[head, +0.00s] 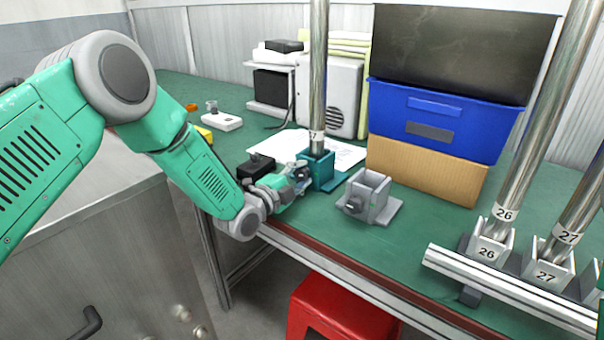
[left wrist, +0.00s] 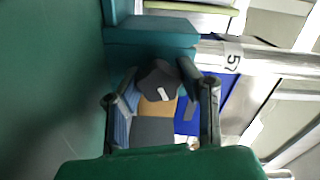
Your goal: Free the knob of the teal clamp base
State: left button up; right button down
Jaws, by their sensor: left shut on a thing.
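The teal clamp base (head: 321,172) stands on the green table near its front edge. A metal pole (head: 318,75) with a number label stands upright in it. My left gripper (head: 299,173) is at the left side of the base. In the left wrist view, the dark knob (left wrist: 158,80) lies between the fingertips of my left gripper (left wrist: 162,88), against the teal clamp base (left wrist: 150,32). The gripper is shut on the knob. The pole (left wrist: 270,58) also shows there. In the head view the gripper hides the knob. My right gripper is not in view.
A grey clamp base (head: 370,197) stands empty just right of the teal one. A blue crate (head: 440,118) on a cardboard box (head: 425,168) stands behind. Poles 26 (head: 530,130) and 27 (head: 582,205) stand in a rack at right. A red bin (head: 340,312) is below the table.

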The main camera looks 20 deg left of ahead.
pick_arm(q)
jog(key=shift+s+f+n, duration=0.1)
jog(key=shift+f+n, duration=0.15)
jog(key=shift+n, duration=0.35)
jog(key=o, duration=1.2)
jog(key=shift+r, duration=0.1)
jog(key=v, duration=1.2)
jog(key=shift+a, duration=0.1)
